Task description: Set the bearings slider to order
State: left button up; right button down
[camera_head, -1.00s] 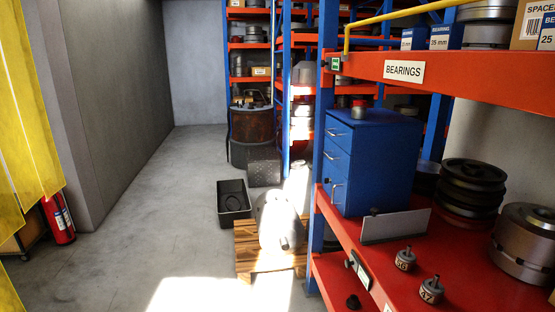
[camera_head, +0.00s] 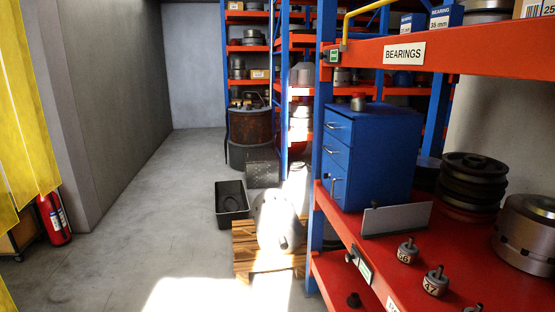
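The white BEARINGS sign (camera_head: 404,53) is on the red front beam of the upper shelf at the right. A small green-and-white tag (camera_head: 333,56) sits at the left end of that beam; its lettering is too small to read. On the front edge of the lower red shelf is another small pale plate (camera_head: 362,267) with a dark knob beside it; its marking is also unreadable. I cannot tell for sure which of these is the bearings slider. Neither of my grippers is in view.
A blue drawer cabinet (camera_head: 374,152), a grey upright plate (camera_head: 396,219), numbered knobbed pieces (camera_head: 407,251) and dark pulleys (camera_head: 473,180) stand on the lower shelf. A black bin (camera_head: 232,201) and a wooden pallet (camera_head: 246,262) are on the floor. The aisle floor (camera_head: 150,215) at left is open.

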aim_at(327, 53)
jog(key=u, duration=0.15)
jog(key=i, duration=2.75)
jog(key=u, duration=0.05)
